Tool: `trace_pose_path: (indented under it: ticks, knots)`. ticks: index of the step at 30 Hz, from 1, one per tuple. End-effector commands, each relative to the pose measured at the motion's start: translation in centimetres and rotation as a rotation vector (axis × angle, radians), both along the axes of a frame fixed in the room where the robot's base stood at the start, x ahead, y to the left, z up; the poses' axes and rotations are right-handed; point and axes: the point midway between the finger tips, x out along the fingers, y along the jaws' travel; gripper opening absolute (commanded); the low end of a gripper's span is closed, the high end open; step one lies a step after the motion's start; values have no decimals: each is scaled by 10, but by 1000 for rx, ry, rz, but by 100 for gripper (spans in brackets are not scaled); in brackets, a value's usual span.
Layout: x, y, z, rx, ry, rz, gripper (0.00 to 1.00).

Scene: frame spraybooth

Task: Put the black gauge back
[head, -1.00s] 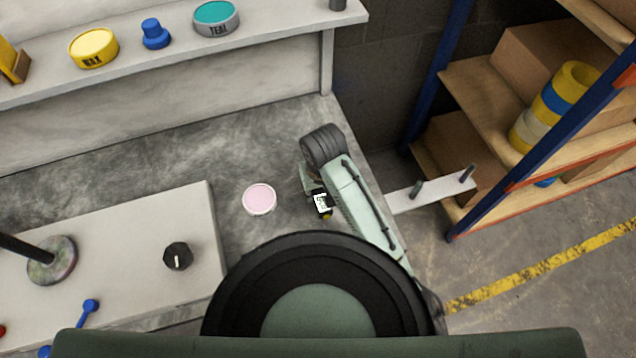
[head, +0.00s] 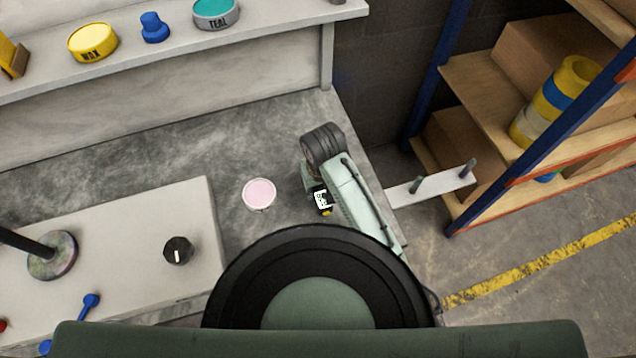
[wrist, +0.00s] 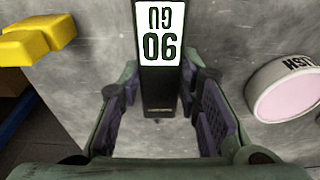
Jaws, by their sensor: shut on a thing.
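The black gauge (wrist: 158,92) is a narrow black block with a white label bearing dark digits, upside down in the wrist view. My gripper (wrist: 163,112) is shut on it, with one finger on each side. In the head view the gauge (head: 322,200) shows as a small black and white piece under my wrist, at the right end of the grey bench (head: 235,145). Part of it is hidden by my arm. I cannot tell whether the gauge touches the bench top.
A pink-topped tin (head: 259,194) stands close to the left of the gripper. A yellow block (wrist: 38,38) shows at the left in the wrist view. A pale board with a black knob (head: 178,250) lies further left. A white pegged bracket (head: 430,188) extends right of the bench, towards shelving (head: 480,85).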

Motion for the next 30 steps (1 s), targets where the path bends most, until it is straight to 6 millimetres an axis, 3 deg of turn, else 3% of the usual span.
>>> trace_pose_path:
  ticks: [7, 8, 18, 30]
  knots:
    - [0, 0, -5, 1, 0, -1, 0]
    - [0, 0, -5, 1, 0, -1, 32]
    - [0, 0, -5, 0, 0, 0, 54]
    - [-1, 0, 1, 0, -1, 0, 55]
